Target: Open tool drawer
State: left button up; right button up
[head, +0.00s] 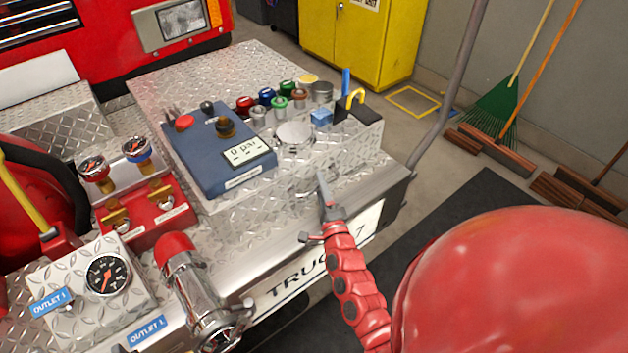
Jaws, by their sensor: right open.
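The silver diamond-plate bumper box bears a front face (270,208) that looks like the tool drawer's front. It appears flush with the box, and I see no gap around it. A shiny raised part (303,184) on this face may be its handle, but the glare makes it hard to tell. My right gripper (313,207) is just in front of this face, at its right part, with its jaws apart and nothing between them. Whether a finger touches the face I cannot tell. My left gripper is not in view.
On the box top are a blue pump panel (205,165), several coloured knobs (267,97) and a dark tool holder (358,113). A chrome outlet (190,285) with a red cap and a pressure gauge (106,275) stand at lower left. Brooms (495,145) lean at the right wall.

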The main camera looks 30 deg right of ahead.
grip_shut()
jog(key=shift+s, duration=0.1)
dwell(1.4)
